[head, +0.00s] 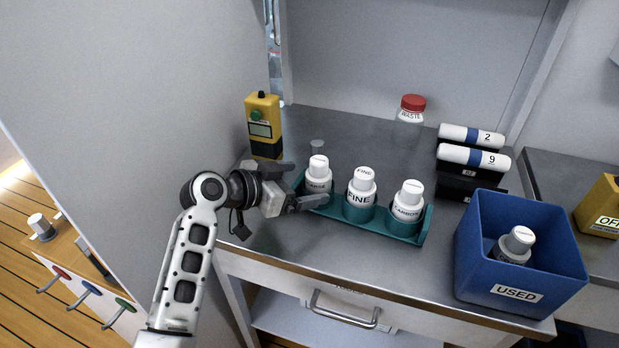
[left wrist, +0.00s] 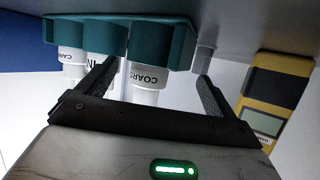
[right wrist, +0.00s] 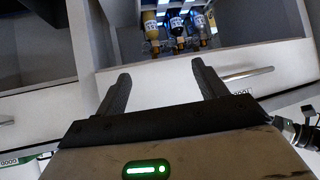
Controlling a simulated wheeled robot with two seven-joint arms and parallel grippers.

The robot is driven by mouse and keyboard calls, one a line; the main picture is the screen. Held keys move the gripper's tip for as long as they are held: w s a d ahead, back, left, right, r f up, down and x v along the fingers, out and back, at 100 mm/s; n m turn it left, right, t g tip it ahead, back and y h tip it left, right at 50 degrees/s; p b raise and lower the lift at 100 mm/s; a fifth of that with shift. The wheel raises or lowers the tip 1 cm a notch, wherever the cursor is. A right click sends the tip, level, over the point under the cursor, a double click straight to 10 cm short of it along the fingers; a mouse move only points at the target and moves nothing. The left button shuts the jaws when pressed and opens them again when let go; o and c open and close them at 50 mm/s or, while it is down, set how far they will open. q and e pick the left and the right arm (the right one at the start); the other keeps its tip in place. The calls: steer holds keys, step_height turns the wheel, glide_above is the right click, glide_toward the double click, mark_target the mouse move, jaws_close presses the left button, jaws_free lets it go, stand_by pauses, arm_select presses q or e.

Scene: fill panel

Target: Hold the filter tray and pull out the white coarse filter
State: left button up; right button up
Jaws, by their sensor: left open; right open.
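The teal filter tray (head: 427,222) stands on the grey counter with three white filters upright in it. The coarse filter (head: 318,175) is at the left end, the fine filter (head: 361,192) in the middle, the carbon filter (head: 408,205) at the right. My left gripper (head: 302,184) is open at the tray's left end, its fingers either side of the coarse filter. In the left wrist view the coarse filter (left wrist: 146,78) shows between the open fingers, with no clear contact. My right gripper (right wrist: 160,75) is open and empty, away from the tray.
A blue USED bin (head: 470,255) holding a white filter stands at the right. A black rack (head: 470,175) with spare filters, a red-lidded waste jar (head: 411,108) and a yellow device (head: 263,125) stand behind. The right wrist view shows bottles (right wrist: 177,30) in an opening.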

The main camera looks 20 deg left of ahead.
mark_target(310, 181)
arm_select(q)
steer(key=shift+x, duration=1.55)
steer(key=c, duration=0.8)
